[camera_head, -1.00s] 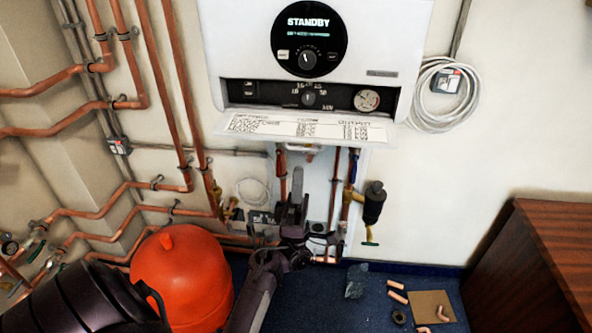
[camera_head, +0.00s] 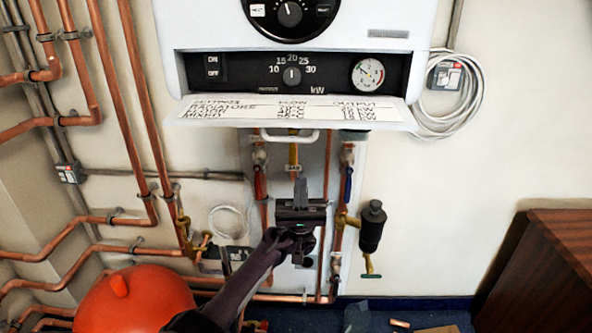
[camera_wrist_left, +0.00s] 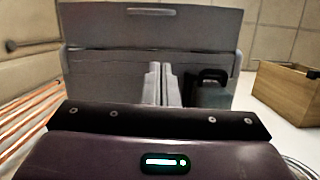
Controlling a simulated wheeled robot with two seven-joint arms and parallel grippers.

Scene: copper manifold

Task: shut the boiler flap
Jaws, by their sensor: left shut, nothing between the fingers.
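The boiler flap (camera_head: 290,113) hangs open at the bottom of the white boiler. It sticks out below the black control panel (camera_head: 290,75), its printed inner face up. A white handle (camera_head: 291,138) shows under its front edge. My left gripper (camera_head: 300,184) is shut and empty, below the flap and apart from it in the head view, in front of the pipes. In the left wrist view, its two fingers (camera_wrist_left: 160,84) are together and point at a grey panel, seemingly the flap (camera_wrist_left: 150,32), with a handle along its far edge. My right gripper is not in view.
Copper pipes (camera_head: 137,110) run along the left wall. A black valve body (camera_head: 372,226) stands right of the gripper. An orange vessel (camera_head: 135,303) is at lower left. A coiled cable (camera_head: 442,100) hangs right of the boiler. A brown cabinet (camera_head: 535,270) is at lower right.

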